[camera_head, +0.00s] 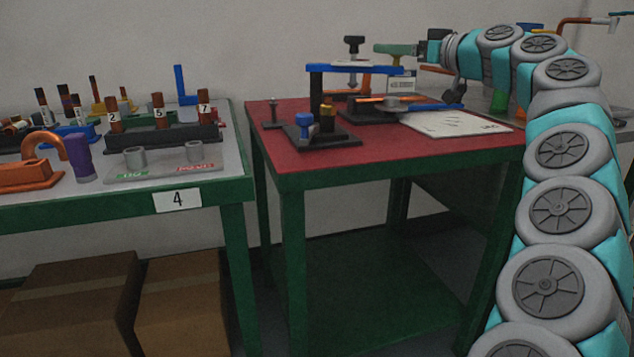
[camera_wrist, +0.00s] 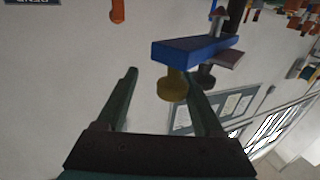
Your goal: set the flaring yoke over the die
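The likely flaring yoke is a blue bar (camera_head: 338,69) with a dark screw and knob (camera_head: 353,45) on top, above the red table. A dark upright shows under its left end. A blue bar (camera_wrist: 190,50) with a yellow round piece (camera_wrist: 172,85) also shows in the wrist view; I cannot tell if it is the same bar. Below the yoke are a dark block and an orange bar (camera_head: 372,99), perhaps the die; they are partly hidden. My gripper (camera_head: 378,48) is at the yoke's upper right, pointing left. In the wrist view its fingers are apart, the yellow piece partly behind the right one.
The red table (camera_head: 350,158) also holds a black plate (camera_head: 335,138) with a blue knob and a brass piece, and a white sheet (camera_head: 455,124). A bench (camera_head: 225,165) with numbered tubes stands at left, a gap between. Boxes (camera_head: 75,300) lie beneath it.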

